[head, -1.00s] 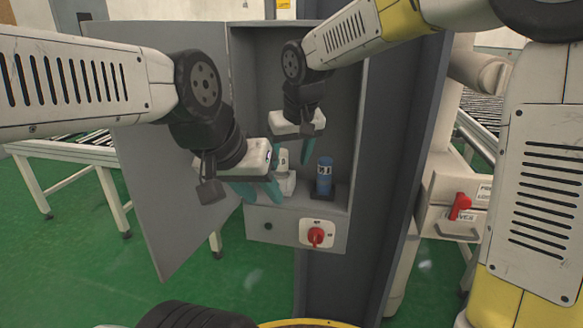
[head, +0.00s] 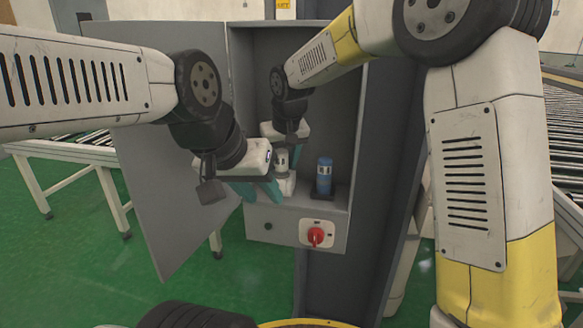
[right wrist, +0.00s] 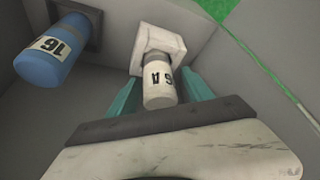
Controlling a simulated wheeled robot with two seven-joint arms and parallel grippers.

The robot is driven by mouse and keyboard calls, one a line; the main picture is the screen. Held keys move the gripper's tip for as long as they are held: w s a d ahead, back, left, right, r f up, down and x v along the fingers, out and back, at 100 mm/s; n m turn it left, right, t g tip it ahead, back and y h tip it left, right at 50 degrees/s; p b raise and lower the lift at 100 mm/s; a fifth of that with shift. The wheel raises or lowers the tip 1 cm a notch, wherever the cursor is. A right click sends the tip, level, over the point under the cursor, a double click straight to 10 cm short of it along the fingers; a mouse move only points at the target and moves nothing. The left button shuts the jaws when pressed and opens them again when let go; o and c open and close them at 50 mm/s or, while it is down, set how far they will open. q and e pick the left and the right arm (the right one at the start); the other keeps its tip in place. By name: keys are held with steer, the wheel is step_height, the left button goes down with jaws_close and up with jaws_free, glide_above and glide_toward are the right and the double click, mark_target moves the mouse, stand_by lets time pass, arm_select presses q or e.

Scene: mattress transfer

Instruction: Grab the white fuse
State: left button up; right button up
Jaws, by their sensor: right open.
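The white fuse (head: 282,160) stands in a white socket in the open grey cabinet, partly hidden by my grippers. In the right wrist view the white fuse (right wrist: 160,88) has a dark-lettered label and sits in its square white base. My right gripper (right wrist: 157,95) is open, with one teal finger on each side of the fuse; contact cannot be told. In the head view my right gripper (head: 283,150) is just above and behind my left one. My left gripper (head: 257,192) is open and appears empty, in front of the cabinet's left side.
A blue fuse (head: 325,175) stands in a dark socket to the right of the white one. It also shows in the right wrist view (right wrist: 52,52). A red rotary switch (head: 316,236) is on the cabinet front below. The cabinet door (head: 165,190) hangs open at left.

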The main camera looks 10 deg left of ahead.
steer(key=shift+c, duration=0.2)
jaws_close()
steer(key=shift+r, duration=0.25)
